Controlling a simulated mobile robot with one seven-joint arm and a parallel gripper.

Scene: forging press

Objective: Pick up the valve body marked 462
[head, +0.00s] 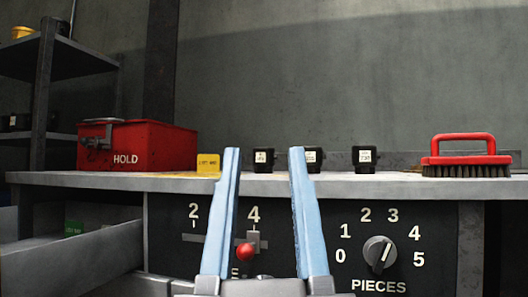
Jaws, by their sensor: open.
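Three small black blocks with white labels stand in a row on the bench top: a left one (263,161), a middle one (313,159) and a right one (364,159). They may be the valve bodies, but their labels are too small to read, so I cannot tell which is marked 462. My gripper (264,152) is open, its two blue fingers pointing up in the picture in front of the bench. The left block shows between the fingertips, with nothing gripped. The right finger partly covers the middle block.
A red HOLD box (150,147) and a yellow tag (208,164) are on the bench (400,186) at left; a red brush (465,160) lies at right. The front panel has a PIECES knob (380,254) and a red-ball lever (245,252). An open drawer (75,259) juts out at left.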

